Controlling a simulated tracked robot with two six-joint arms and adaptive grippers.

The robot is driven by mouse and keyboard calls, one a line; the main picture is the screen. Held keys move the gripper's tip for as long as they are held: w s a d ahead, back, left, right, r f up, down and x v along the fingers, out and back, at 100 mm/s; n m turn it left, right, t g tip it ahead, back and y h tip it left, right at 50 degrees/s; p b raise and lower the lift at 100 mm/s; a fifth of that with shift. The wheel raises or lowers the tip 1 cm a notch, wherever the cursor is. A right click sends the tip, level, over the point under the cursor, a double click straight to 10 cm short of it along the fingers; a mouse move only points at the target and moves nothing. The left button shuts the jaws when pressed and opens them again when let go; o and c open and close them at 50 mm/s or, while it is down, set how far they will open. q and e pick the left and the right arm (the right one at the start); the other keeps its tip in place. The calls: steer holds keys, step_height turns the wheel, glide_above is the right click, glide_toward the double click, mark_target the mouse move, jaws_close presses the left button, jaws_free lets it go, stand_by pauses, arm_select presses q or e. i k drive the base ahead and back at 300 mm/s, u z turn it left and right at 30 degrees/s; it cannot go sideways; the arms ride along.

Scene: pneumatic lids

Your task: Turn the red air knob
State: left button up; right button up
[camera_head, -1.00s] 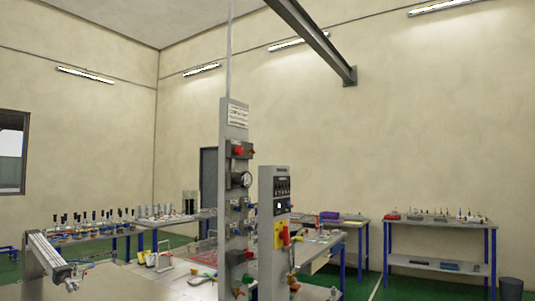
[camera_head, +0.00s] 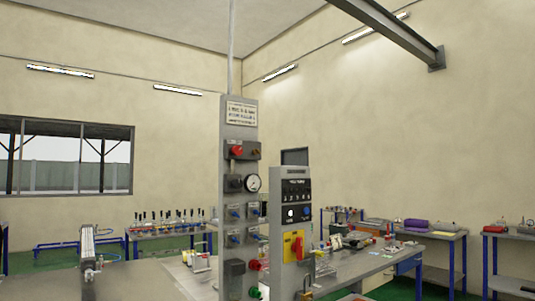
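A tall grey panel post (camera_head: 238,190) stands in the middle of the head view. A red knob (camera_head: 237,151) sits on a dark block near its top, below a white label plate. A round pressure gauge (camera_head: 253,183) and several blue-handled valves are lower down. Another red knob (camera_head: 253,265) is near the bottom, beside a green one. A control box (camera_head: 291,210) stands just right of the post, with a red and yellow switch (camera_head: 294,246). I cannot tell which way any knob is turned. Neither of my grippers is in view.
A grey worktable (camera_head: 130,282) spreads around the post, with a metal cylinder (camera_head: 87,245) at its left. Behind is a bench (camera_head: 170,233) with several upright parts. Benches with tools stand at the right. A window (camera_head: 75,155) is on the left wall.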

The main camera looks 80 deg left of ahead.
mark_target(236, 149)
steer(key=z, duration=0.4)
steer(key=i, duration=0.45)
steer(key=u, duration=1.95)
steer(key=i, duration=0.15)
steer(key=u, duration=1.65)
steer(key=k, duration=0.45)
steer(key=u, duration=0.35)
steer(key=i, duration=1.5)
steer(key=z, duration=0.3)
